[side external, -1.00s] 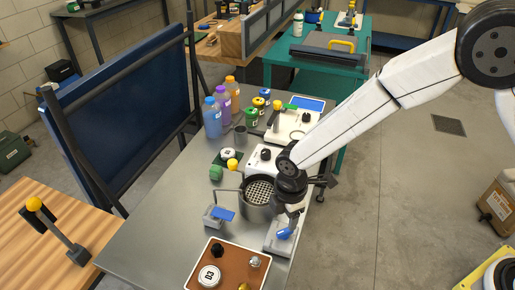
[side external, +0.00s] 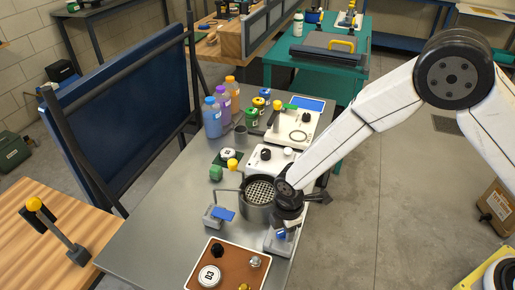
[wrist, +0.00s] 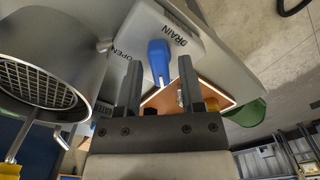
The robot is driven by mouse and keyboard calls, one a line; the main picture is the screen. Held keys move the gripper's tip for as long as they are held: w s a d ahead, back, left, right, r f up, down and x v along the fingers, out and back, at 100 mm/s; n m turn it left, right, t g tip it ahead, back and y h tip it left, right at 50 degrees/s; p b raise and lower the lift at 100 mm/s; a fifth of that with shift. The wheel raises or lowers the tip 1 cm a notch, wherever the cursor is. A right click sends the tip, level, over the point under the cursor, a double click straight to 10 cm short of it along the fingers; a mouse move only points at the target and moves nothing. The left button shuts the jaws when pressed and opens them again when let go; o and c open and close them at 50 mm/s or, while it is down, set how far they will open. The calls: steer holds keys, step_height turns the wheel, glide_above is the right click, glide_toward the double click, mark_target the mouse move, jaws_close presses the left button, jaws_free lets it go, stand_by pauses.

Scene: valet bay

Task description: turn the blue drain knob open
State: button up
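The blue drain knob (wrist: 159,60) is a lever handle on a pale box (wrist: 178,28) marked DRAIN and OPEN. In the wrist view its handle runs lengthwise toward my gripper, and the word OPEN is off to its left. My gripper (wrist: 161,64) is open, with one finger on each side of the knob's lower part and visible gaps on both sides. In the side view my gripper (side external: 284,224) points down over the box (side external: 278,245). It hides much of the knob (side external: 281,236).
A steel pot with a perforated basket (side external: 260,193) stands close to the left of my gripper; it also fills the wrist view's left (wrist: 60,65). A brown panel with knobs (side external: 226,265) lies in front. A white box with a black knob (side external: 268,157) stands behind.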

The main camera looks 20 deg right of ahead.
jaws_close()
steer(key=shift+m, duration=0.3)
steer(key=m, duration=0.8)
steer(key=shift+m, duration=0.4)
steer(key=m, duration=0.4)
steer(key=shift+m, duration=2.3)
